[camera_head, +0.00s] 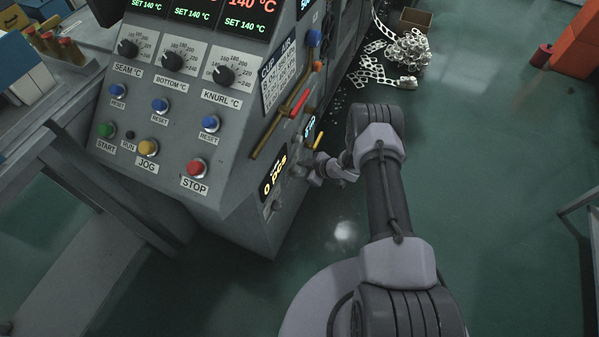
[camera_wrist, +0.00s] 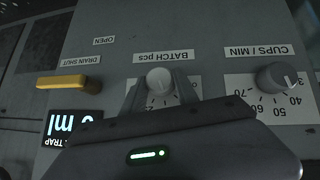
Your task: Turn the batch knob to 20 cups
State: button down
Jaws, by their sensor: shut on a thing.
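The batch knob (camera_wrist: 160,80) is a light grey round knob under an upside-down "BATCH pcs" label (camera_wrist: 167,57) in the wrist view. My gripper (camera_wrist: 160,88) has one finger on each side of the knob and is shut on it. The dial numbers below the knob are mostly hidden by my gripper; a "25" shows in part, and I cannot read the setting. In the head view my gripper (camera_head: 318,172) is at the machine's right side panel, and the knob is hidden there. A lit display (camera_head: 273,178) on that side shows yellow characters.
The dark CUPS / MIN knob (camera_wrist: 277,77) sits to the right in the wrist view. A yellow drain handle (camera_wrist: 68,82) and a lit display (camera_wrist: 70,122) are to the left. In the head view, pipes with a red handle (camera_head: 299,104) run above my gripper. Open floor lies right.

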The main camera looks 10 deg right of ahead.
jog(key=shift+w+m+g+y, duration=0.1)
jog(key=shift+m+g+y, duration=0.2)
jog(key=shift+g, duration=0.2)
dwell(0.4)
jog(key=c, duration=0.9)
grip_release()
jog(key=shift+p+v, duration=3.5)
jog(key=shift+v, duration=5.2)
jog(key=shift+w+d, duration=0.2)
